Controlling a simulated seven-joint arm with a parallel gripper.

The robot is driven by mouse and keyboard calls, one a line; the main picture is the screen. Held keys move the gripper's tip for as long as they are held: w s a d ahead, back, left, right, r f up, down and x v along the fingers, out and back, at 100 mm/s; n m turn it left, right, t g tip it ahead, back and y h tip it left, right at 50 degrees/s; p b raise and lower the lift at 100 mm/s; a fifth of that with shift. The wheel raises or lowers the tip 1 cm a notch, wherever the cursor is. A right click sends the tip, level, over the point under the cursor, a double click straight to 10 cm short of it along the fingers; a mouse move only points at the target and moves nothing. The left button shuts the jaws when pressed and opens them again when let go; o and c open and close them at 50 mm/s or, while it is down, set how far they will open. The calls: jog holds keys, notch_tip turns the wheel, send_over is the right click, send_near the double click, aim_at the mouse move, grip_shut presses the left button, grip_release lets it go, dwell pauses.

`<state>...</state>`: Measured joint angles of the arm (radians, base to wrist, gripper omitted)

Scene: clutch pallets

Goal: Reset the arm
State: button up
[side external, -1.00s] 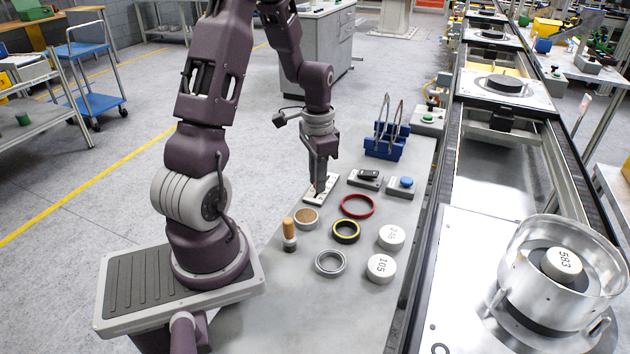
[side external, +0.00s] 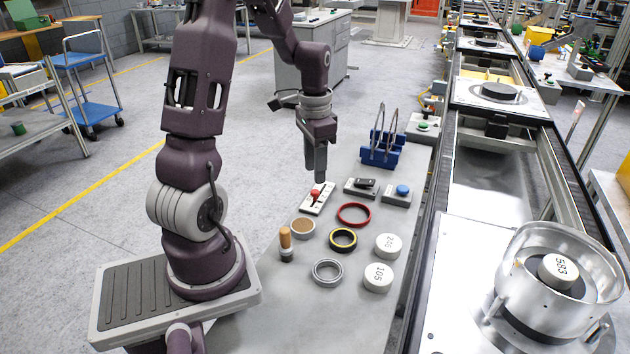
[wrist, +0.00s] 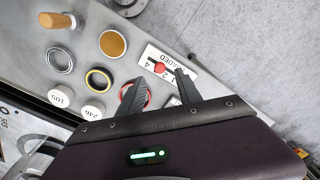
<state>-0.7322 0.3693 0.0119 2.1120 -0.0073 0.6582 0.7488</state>
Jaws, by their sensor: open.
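My gripper (side external: 317,179) is raised above the grey bench (side external: 300,320), over a white plate with a red knob (side external: 316,195). In the wrist view my gripper (wrist: 160,83) has its two dark fingers apart with nothing between them. The red knob (wrist: 160,68) shows just beyond the fingertips, on the white plate with printed numbers (wrist: 150,55). From the side the fingertips look apart from the knob. My arm bends down from above at the back of the bench.
On the bench stand a red ring (side external: 354,215), a yellow-black ring (side external: 343,240), a grey ring (side external: 328,272), white discs marked 246 (side external: 388,246) and 105 (side external: 378,277), a wooden-handled tool (side external: 286,244), a blue-button box (side external: 398,194) and a blue rack (side external: 382,150). A metal housing (side external: 550,275) holds disc 583.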

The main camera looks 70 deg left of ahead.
jog(key=shift+r, duration=0.85)
jog(key=d+r+t, duration=0.2)
jog(key=d+r, duration=0.6)
jog(key=d, duration=0.2)
jog(key=s+d+r+t, duration=0.3)
jog(key=s+d+r, duration=0.2)
jog(key=s+d, duration=0.7)
jog(key=shift+d+t, duration=0.3)
jog(key=shift+d, duration=0.1)
dwell(0.5)
